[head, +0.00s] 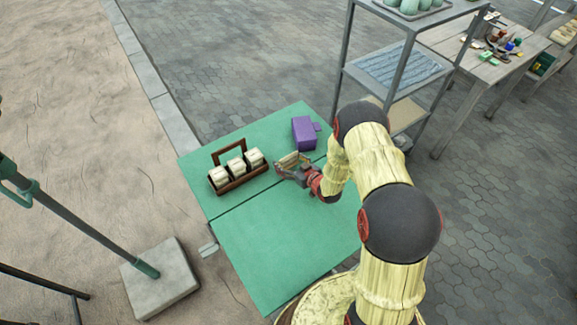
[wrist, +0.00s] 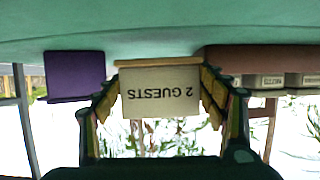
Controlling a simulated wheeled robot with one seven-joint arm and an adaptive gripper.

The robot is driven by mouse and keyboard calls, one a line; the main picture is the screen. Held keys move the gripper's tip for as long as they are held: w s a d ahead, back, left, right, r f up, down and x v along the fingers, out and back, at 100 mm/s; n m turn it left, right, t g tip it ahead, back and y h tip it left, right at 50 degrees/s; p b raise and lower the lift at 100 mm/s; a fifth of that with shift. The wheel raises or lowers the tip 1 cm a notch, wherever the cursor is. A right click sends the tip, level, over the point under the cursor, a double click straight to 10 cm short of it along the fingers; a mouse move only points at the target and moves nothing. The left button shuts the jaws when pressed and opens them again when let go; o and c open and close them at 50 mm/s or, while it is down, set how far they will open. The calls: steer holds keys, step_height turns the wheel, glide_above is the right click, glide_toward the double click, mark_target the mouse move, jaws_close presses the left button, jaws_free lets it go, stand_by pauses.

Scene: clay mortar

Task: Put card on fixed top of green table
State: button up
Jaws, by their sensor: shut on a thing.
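The card (wrist: 158,95), cream with a wooden strip along one edge, reads "2 GUESTS" and appears upside down in the wrist view, where the table is at the top. My gripper (wrist: 160,100) is shut on it, one finger at each side. In the head view my gripper (head: 291,167) holds the card (head: 290,158) over the far section of the green table (head: 228,205), close to the seam. The strip is close to the green surface; I cannot tell whether it touches.
A brown caddy (head: 243,182) with several cream blocks stands left of the card. A purple box (head: 304,133) stands behind it to the right. The near table section (head: 280,240) is clear. A metal shelf rack (head: 338,65) stands beyond the table.

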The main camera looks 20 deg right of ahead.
steer(key=shift+s+f, duration=0.1)
steer(key=shift+f, duration=0.9)
steer(key=shift+f, duration=0.1)
steer(key=shift+f+b, duration=0.15)
steer(key=shift+b, duration=0.2)
steer(key=o, duration=1)
steer(key=shift+c, duration=0.2)
